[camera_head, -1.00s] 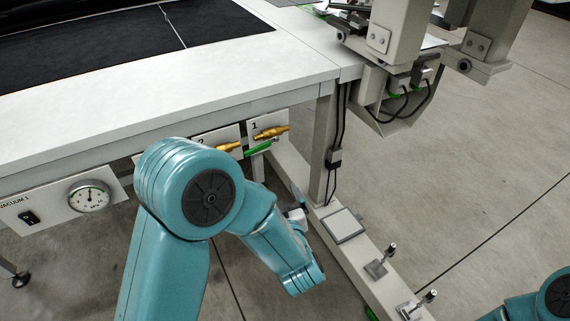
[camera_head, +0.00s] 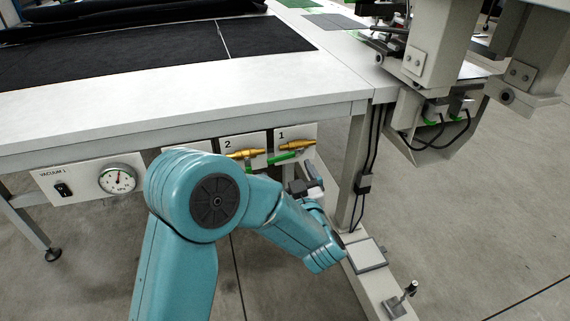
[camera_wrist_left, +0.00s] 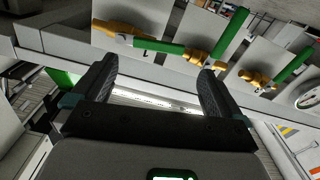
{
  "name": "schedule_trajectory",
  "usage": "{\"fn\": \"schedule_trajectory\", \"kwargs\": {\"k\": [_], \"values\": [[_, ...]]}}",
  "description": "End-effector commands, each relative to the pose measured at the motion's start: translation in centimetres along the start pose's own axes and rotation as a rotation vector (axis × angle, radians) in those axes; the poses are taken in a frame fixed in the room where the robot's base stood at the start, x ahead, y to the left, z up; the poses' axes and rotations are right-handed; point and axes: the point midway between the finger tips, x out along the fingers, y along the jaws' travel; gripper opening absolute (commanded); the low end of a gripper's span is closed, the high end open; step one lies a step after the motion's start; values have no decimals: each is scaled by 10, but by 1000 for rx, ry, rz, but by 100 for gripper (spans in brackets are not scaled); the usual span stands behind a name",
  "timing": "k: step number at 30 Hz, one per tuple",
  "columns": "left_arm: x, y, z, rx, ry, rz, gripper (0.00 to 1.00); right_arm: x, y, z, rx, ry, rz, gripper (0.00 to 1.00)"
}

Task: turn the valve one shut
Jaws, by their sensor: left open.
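Valve one is a brass valve (camera_head: 297,146) on the white plate marked 1 under the table edge. Its green handle (camera_head: 284,157) runs roughly along the brass body. In the left wrist view, valve one (camera_wrist_left: 117,28) is at upper left, with its green handle (camera_wrist_left: 160,47) pointing right, beyond the fingertips. My left gripper (camera_head: 303,176) is just below valve one in the head view, partly hidden by my arm. The left wrist view shows its two dark fingers (camera_wrist_left: 158,70) apart, with nothing between them. My right gripper is out of view.
Valve two (camera_head: 246,153) sits close to the left of valve one. A third brass valve (camera_wrist_left: 255,78) shows in the wrist view. A vacuum gauge (camera_head: 118,179) is farther left. The table leg (camera_head: 352,180) and floor rail (camera_head: 375,285) stand to the right.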

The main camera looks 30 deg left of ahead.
Motion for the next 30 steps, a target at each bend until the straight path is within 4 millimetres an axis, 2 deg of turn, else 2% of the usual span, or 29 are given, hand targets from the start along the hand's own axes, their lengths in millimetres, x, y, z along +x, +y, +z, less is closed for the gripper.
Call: {"fn": "schedule_trajectory", "kwargs": {"k": [3,9,20,23,27,30], "values": [[25,0,1,-2,1,-3,100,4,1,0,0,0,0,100],[48,3,1,0,0,1,100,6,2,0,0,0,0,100],[53,5,1,0,-1,4,100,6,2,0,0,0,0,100],[53,5,1,0,-1,3,71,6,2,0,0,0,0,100],[53,5,1,0,-1,3,25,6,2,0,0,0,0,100],[53,5,1,-1,-1,3,24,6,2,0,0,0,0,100]]}}
